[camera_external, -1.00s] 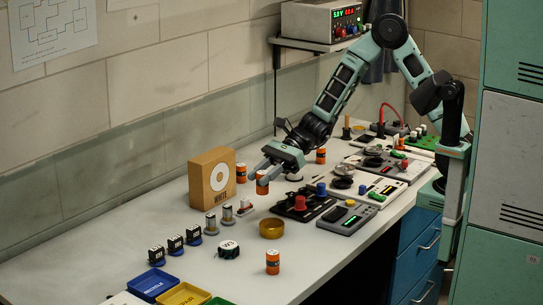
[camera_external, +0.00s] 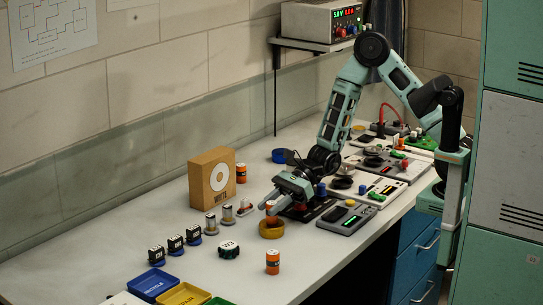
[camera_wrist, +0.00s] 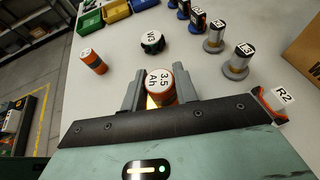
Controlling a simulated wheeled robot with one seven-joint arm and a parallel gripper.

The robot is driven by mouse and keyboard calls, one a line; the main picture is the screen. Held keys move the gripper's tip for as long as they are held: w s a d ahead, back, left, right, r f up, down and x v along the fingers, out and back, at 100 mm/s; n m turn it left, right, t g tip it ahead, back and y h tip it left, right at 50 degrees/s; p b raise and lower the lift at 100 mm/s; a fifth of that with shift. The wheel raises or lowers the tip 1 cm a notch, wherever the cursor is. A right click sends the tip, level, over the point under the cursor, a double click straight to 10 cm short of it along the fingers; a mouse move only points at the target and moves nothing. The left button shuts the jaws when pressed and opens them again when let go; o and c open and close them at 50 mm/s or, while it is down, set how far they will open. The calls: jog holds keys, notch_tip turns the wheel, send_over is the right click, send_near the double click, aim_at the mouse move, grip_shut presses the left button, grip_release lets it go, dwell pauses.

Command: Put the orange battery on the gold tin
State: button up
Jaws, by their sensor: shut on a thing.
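My gripper (camera_external: 270,207) is shut on an orange battery (camera_external: 271,214). The battery is upright, and its white top marked "3.5 Ah" shows between the fingers in the wrist view (camera_wrist: 160,80). The round gold tin (camera_external: 271,232) is directly below the battery on the bench. The battery's lower end is at the tin's top; I cannot tell whether it touches or is just above it. In the wrist view the battery and gripper hide nearly all of the tin.
Another orange battery (camera_external: 272,262) stands in front of the tin, and one more (camera_external: 241,173) is by the wooden box (camera_external: 211,178). A white-topped dark green round part (camera_external: 229,250) is left of the tin. Dark boards (camera_external: 345,218) lie to the right.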

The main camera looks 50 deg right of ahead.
jog(key=shift+f+b, duration=0.2)
jog(key=shift+b, duration=0.1)
jog(key=o, duration=1)
jog(key=shift+r, duration=0.1)
jog(key=shift+o, duration=0.2)
jog(key=shift+r, duration=0.1)
